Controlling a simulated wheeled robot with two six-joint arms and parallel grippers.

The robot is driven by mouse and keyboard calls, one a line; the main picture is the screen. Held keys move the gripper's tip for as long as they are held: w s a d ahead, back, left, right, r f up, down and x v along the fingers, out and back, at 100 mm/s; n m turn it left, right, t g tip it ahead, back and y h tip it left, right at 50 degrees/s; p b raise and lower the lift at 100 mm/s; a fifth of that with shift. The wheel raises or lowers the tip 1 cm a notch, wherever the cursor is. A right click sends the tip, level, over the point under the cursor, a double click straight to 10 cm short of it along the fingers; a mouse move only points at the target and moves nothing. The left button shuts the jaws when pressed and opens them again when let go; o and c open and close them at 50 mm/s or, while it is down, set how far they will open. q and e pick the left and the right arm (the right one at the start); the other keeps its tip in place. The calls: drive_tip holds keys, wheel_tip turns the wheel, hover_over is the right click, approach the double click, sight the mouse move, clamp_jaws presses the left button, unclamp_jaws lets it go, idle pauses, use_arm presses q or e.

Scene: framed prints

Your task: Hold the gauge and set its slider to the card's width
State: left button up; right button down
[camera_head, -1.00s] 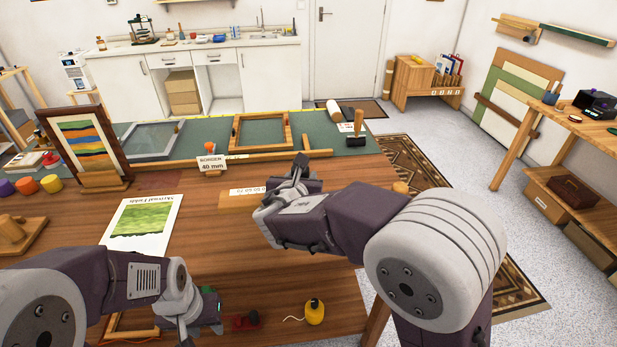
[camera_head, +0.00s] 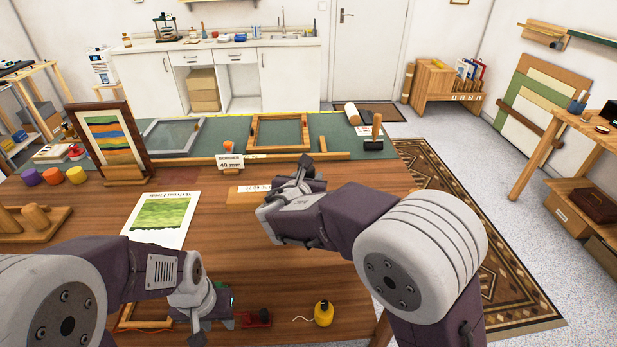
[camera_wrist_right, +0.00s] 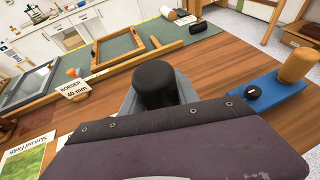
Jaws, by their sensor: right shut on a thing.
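The small white card (camera_head: 230,162) reading "BORDER 40 mm" stands near the back of the wooden table; it also shows in the right wrist view (camera_wrist_right: 74,88). In the right wrist view my right gripper (camera_wrist_right: 155,90) is shut around an upright black knob (camera_wrist_right: 154,80). A blue piece (camera_wrist_right: 268,92) with a wooden knob and a small black knob lies to its right. My left gripper (camera_head: 215,312) is low at the front; its fingertips are unclear.
A landscape print (camera_head: 160,218) lies left of the strip. A framed striped print (camera_head: 107,140) stands at the back left. A wooden frame (camera_head: 280,130) lies on the green mat.

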drive_tip(key=shift+f+b, duration=4.35)
drive_tip(key=shift+f, duration=0.5)
drive_tip(key=shift+f+b, duration=0.35)
drive_tip(key=shift+f, duration=0.05)
drive_tip(key=c, duration=0.8)
unclamp_jaws()
drive_tip(key=shift+c, duration=0.2)
drive_tip(key=shift+s, duration=0.1)
drive_tip(key=v, duration=1.2)
drive_tip(key=shift+r, duration=0.15)
